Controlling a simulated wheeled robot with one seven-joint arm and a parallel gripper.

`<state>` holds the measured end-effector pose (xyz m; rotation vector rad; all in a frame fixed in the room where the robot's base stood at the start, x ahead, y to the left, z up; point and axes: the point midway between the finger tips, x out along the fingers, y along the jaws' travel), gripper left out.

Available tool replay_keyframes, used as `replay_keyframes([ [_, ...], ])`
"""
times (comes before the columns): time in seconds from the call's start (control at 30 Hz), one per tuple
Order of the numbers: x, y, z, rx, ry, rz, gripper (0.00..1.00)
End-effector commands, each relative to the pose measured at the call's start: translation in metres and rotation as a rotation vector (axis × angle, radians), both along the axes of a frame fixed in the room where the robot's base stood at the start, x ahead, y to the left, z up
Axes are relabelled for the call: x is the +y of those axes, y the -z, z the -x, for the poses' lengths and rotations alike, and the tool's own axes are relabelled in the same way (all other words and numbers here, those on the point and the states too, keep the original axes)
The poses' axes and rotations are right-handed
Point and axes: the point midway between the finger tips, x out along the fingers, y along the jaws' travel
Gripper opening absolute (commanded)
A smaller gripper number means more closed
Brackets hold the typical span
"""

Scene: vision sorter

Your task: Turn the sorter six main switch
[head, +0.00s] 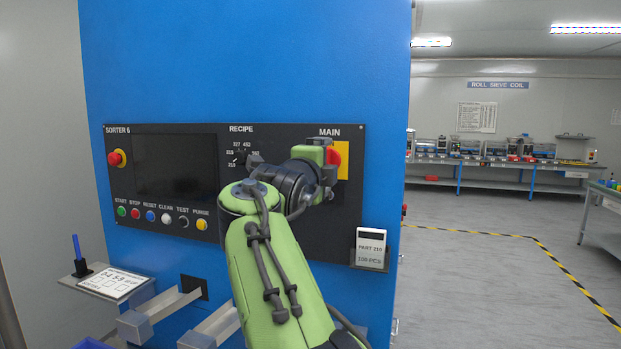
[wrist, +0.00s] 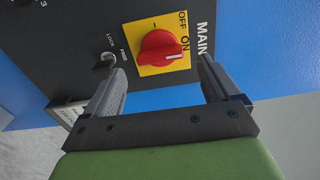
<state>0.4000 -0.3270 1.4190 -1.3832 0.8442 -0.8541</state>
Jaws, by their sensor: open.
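The main switch is a red knob (head: 334,157) on a yellow plate (head: 343,173), under the MAIN label on the Sorter 6 panel. In the wrist view the red knob (wrist: 158,47) is clear, and its white mark points right, close to the ON label. My gripper (wrist: 160,76) is open and empty, with its two fingers on either side of the knob's line and the knob ahead of the tips. I see no contact. In the head view my arm and gripper (head: 322,178) cover part of the switch plate.
A small lock lever (wrist: 104,62) sits beside the yellow plate, near one finger. The black panel (head: 270,210) also carries a red stop button (head: 116,158), a screen (head: 176,167), a recipe dial and several push buttons. A part card (head: 370,248) sits below right.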

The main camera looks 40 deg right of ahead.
Motion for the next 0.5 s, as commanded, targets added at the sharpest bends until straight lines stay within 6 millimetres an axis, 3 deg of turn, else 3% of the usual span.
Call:
replay_keyframes([
  [0.1, 0.034, 0.002, 0.015, -0.003, -0.011, 0.000, 0.89],
  [0.3, 0.081, 0.001, 0.040, -0.001, -0.008, 0.000, 0.89],
  [0.5, 0.104, 0.001, 0.053, 0.001, -0.003, 0.000, 0.89],
])
